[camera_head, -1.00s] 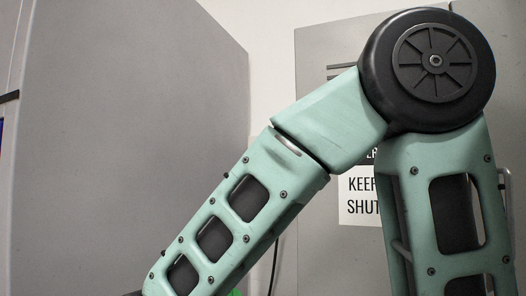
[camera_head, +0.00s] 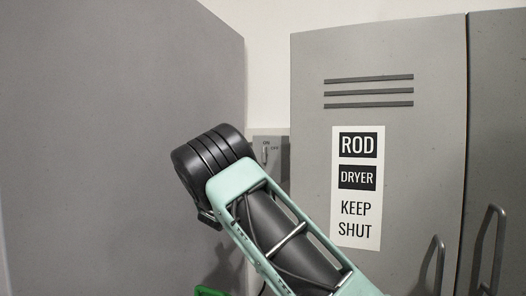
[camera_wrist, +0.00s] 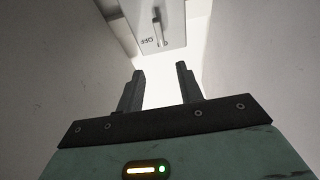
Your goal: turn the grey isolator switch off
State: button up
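The grey isolator switch (camera_head: 267,158) is a box on the wall in the gap between two grey cabinets. Its short, pale lever stands upright, pointing to the ON mark, with OFF to the right of it. In the wrist view the switch (camera_wrist: 145,22) is upside down at the top edge, its lever near the middle. My gripper (camera_wrist: 160,69) is open and empty, its two dark fingers apart below the switch in that picture and not touching it. In the head view my arm hides the gripper and the lower part of the switch box.
A large plain grey cabinet side (camera_head: 120,120) stands at the left. At the right is a grey cabinet (camera_head: 310,110) with vent slots, a "ROD DRYER KEEP SHUT" sign (camera_head: 357,187) and door handles. The gap between the cabinets is narrow. Something green (camera_head: 209,291) shows at the bottom.

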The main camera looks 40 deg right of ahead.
aim_at(263, 153)
jog(key=p+x, duration=0.8)
jog(key=x, duration=0.7)
jog(key=shift+w+d+r, duration=0.15)
jog(key=shift+w+d, duration=0.05)
jog(key=shift+w+d+r, duration=0.1)
jog(key=shift+w+d, duration=0.1)
jog(key=shift+d, duration=0.3)
grip_shut()
